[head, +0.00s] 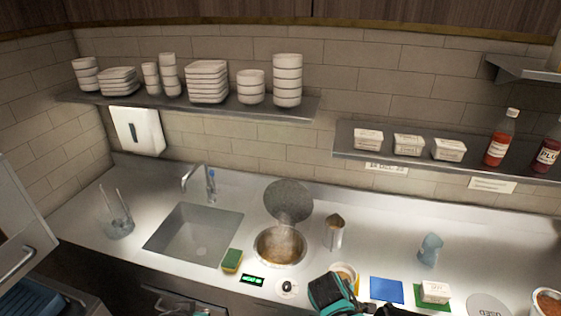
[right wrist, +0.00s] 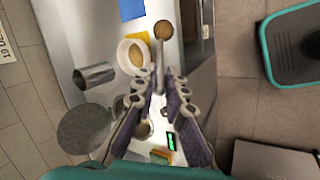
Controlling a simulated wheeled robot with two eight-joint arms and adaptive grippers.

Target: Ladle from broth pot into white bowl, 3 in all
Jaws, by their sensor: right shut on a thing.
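The broth pot (head: 280,246) is a round well of brown broth sunk in the counter, its lid raised behind it. My right gripper (head: 335,292) is over the counter's front edge, right of the pot. In the right wrist view, my right gripper (right wrist: 163,98) is shut on the ladle (right wrist: 160,58), whose round end looks brown inside. The white bowl (right wrist: 124,50) holds brown contents and stands beside the ladle's end on a yellow sheet. In the head view, my gripper partly hides the bowl (head: 347,267). My left gripper may show at the bottom edge, too cut off to read.
A metal cup (head: 334,234) stands behind the bowl. Blue (head: 387,290) and green sheets, the green bearing a white box (head: 435,291), lie to the right. A sponge (head: 232,261), display (head: 252,279) and sink (head: 195,232) are left. Shelves hold dishes and bottles.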

